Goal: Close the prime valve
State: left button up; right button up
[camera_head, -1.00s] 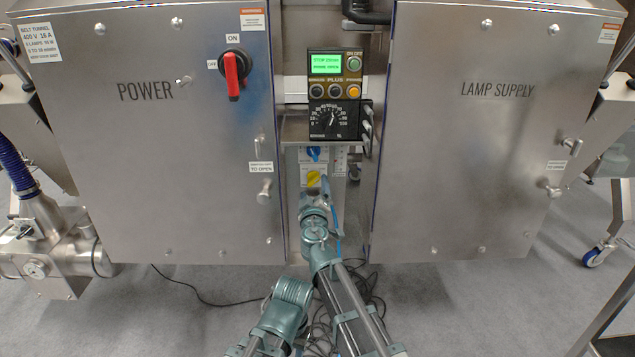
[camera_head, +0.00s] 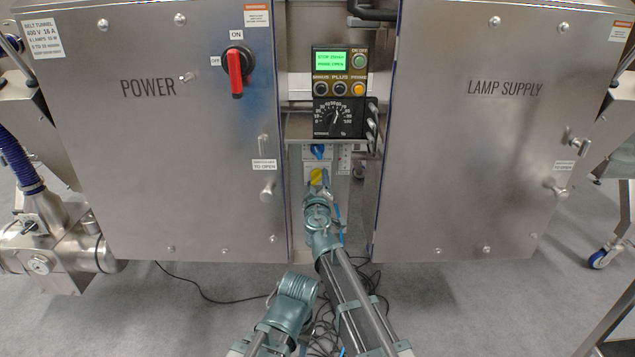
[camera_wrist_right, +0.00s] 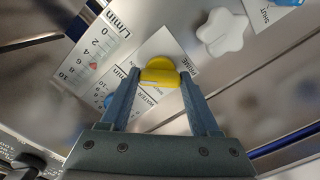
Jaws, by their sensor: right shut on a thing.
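The prime valve is a yellow knob (camera_wrist_right: 160,72) on a white plate lettered PRIME in the right wrist view. In the head view the yellow knob (camera_head: 316,176) shows low on the narrow centre panel, partly hidden by my right gripper (camera_head: 324,186). My right gripper (camera_wrist_right: 160,80) has its two fingers on either side of the yellow knob, shut on it. A small display (camera_head: 331,60) above reads PRIME OPEN on its lower line. My left gripper does not show.
A blue knob (camera_head: 318,151) sits just above the yellow one, under a shelf. A white star-shaped knob (camera_wrist_right: 222,32) and a flow scale (camera_wrist_right: 92,58) are close to the fingers. The POWER cabinet (camera_head: 170,150) and LAMP SUPPLY cabinet (camera_head: 480,160) flank the narrow recess.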

jog(key=shift+n, duration=0.3)
jog(key=n, duration=1.7)
jog(key=shift+s, duration=0.1)
jog(key=shift+n, duration=0.3)
dwell(0.4)
jog(key=o, duration=1.4)
jog(key=shift+c, duration=0.2)
